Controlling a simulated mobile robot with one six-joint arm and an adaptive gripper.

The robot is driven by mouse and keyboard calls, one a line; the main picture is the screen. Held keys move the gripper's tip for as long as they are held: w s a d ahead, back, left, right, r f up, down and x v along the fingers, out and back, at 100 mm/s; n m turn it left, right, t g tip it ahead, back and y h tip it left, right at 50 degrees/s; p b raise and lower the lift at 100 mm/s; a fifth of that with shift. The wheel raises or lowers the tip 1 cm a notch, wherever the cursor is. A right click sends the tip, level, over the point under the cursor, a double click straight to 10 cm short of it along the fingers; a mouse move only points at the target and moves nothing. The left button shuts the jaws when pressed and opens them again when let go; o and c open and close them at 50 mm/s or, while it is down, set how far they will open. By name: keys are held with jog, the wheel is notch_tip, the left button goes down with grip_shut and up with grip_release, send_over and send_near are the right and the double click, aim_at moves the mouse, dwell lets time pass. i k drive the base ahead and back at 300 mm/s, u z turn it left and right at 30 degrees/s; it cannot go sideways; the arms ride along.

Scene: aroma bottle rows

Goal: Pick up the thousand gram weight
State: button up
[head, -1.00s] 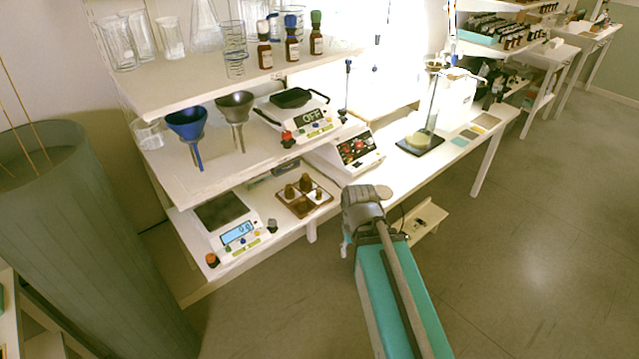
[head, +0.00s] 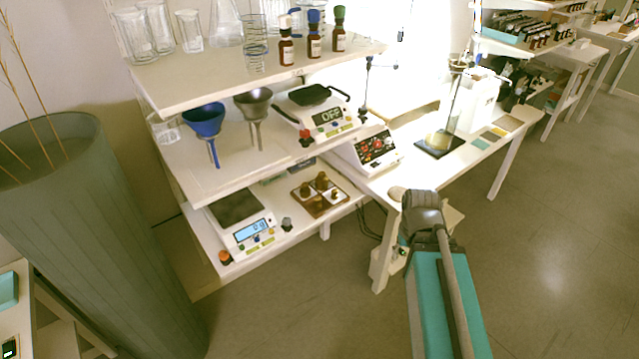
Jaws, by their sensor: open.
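Several brass weights stand in and on a brown and white compartment tray (head: 317,207) on the lower shelf. A large-looking brass weight (head: 321,181) stands at its back, with another brass weight (head: 305,188) to its left. No weight's marking is readable, so I cannot tell which one is the thousand gram weight. A small grey piece (head: 287,224) stands between the tray and the lower scale. My arm is right of the tray, over the floor in front of the table. My gripper's jaws do not show; they may be hidden behind the arm.
A lit digital scale (head: 241,222) is left of the tray, with a shelf (head: 195,178) holding funnels and another scale (head: 318,113) above. A control box (head: 366,150) stands on the table right of it. A tall grey-green bin (head: 95,230) is left. The floor at right is clear.

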aim_at(321, 181)
jog(key=u, duration=0.1)
jog(key=k, duration=0.75)
jog(key=u, duration=0.7)
jog(key=i, duration=1)
jog(key=z, duration=0.05)
